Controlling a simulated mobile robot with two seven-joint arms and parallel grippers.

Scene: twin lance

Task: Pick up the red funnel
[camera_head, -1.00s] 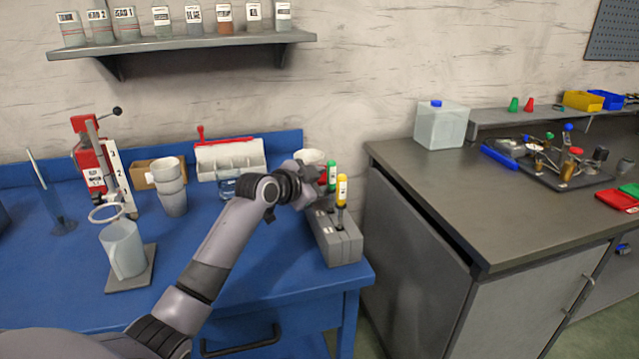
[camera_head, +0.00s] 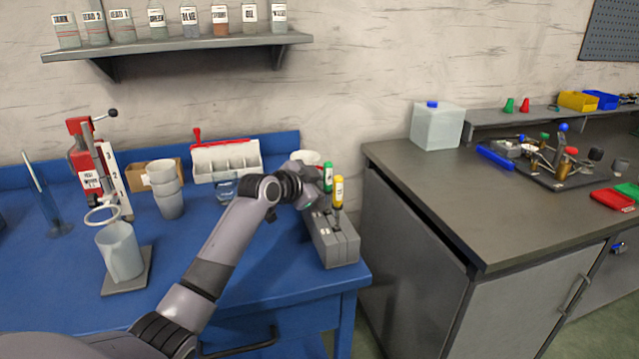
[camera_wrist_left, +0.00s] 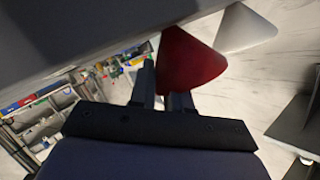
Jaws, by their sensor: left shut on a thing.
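The red funnel (camera_wrist_left: 188,62) shows as a dark red cone at the fingers of my left gripper (camera_wrist_left: 165,88) in the left wrist view. My left gripper is shut on it. In the head view my left gripper (camera_head: 315,184) is at the right end of the blue bench, beside the green and yellow handled tools, and the red funnel is mostly hidden there. My right gripper is in neither view.
A white funnel (camera_wrist_left: 243,28) is close beside the red one. A grey block (camera_head: 335,243) holds a green handled tool (camera_head: 328,178) and a yellow handled tool (camera_head: 338,190). Stacked cups (camera_head: 165,190) and a white divided bin (camera_head: 226,162) stand further left.

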